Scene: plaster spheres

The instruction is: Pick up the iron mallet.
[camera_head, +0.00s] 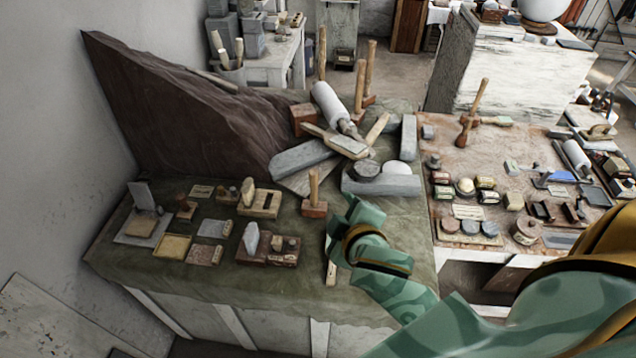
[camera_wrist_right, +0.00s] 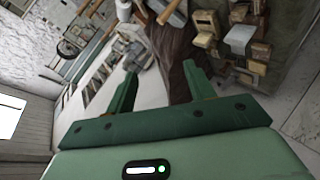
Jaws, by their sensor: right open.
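Several mallets with upright wooden handles stand on the tables in the head view. One with a squat reddish-brown head (camera_head: 314,208) stands on the green-covered table, just left of my right gripper (camera_head: 352,212). Others stand farther back, and one mallet (camera_head: 466,128) stands on the right-hand table. I cannot tell by look which head is iron. My right gripper is over the green-covered table, apart from the nearest mallet. In the right wrist view its two green fingers (camera_wrist_right: 160,78) are spread with nothing held between them. My left gripper is not in view.
The green cloth (camera_head: 220,282) is bare along its front edge. Small plaques and blocks lie at left, including a yellow tray (camera_head: 172,246). Grey stone blocks (camera_head: 382,184) and a white roller (camera_head: 330,104) crowd the back. Jars and tools cover the right-hand table (camera_head: 470,160).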

